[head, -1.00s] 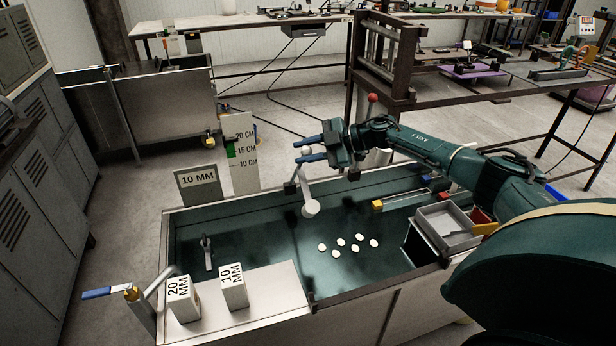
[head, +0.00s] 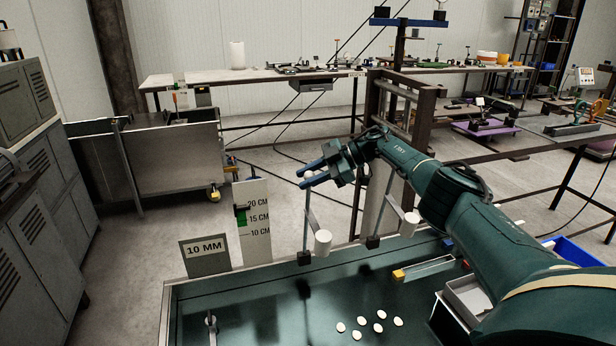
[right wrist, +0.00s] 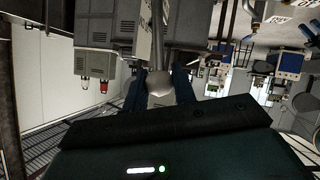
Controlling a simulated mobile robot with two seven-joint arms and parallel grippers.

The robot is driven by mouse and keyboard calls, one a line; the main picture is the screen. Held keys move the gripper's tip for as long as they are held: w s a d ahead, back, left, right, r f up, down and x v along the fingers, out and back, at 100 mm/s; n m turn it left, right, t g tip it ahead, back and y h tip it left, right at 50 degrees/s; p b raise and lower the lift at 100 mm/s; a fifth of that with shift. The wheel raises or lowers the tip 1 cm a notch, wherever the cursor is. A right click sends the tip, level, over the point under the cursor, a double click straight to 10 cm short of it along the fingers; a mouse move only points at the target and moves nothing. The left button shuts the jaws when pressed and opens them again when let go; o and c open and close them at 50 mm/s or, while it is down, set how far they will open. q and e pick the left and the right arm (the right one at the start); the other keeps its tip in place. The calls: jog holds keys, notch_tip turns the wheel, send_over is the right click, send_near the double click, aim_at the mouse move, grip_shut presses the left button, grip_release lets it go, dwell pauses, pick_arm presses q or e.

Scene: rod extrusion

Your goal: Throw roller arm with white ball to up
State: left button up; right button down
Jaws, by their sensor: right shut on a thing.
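My right gripper (head: 302,178) is raised over the back edge of the tank, with its blue fingers pointing left. It is shut on the roller arm's ball. In the right wrist view the pale ball (right wrist: 158,84) sits between the two blue fingers. The roller arm's thin rod (head: 307,215) runs down from the fingers to a black block on the tank edge. The white roller (head: 322,243) hangs just right of this block, above the tank edge. In the head view the ball is largely hidden by the fingers. My left gripper is out of view.
A second arm with a white roller (head: 408,225) stands to the right. A white ruler board (head: 255,225) and a 10 MM sign (head: 206,258) stand to the left. Several white pieces (head: 379,328) lie in the dark tank (head: 250,310). A metal frame (head: 425,125) stands behind.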

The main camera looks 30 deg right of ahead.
jog(key=shift+w+d+r, duration=0.1)
jog(key=shift+w+r, duration=0.1)
jog(key=shift+r, duration=0.1)
jog(key=c, duration=1.5)
grip_release()
jog(key=o, duration=0.3)
jog(key=shift+w+f, duration=0.15)
jog(key=shift+f, duration=0.05)
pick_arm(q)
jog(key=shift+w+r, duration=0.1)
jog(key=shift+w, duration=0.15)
pick_arm(e)
jog(key=shift+o, duration=0.2)
pick_arm(q)
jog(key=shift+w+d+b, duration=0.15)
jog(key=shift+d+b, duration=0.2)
jog(key=shift+b, duration=0.55)
pick_arm(e)
jog(key=v, duration=1.3)
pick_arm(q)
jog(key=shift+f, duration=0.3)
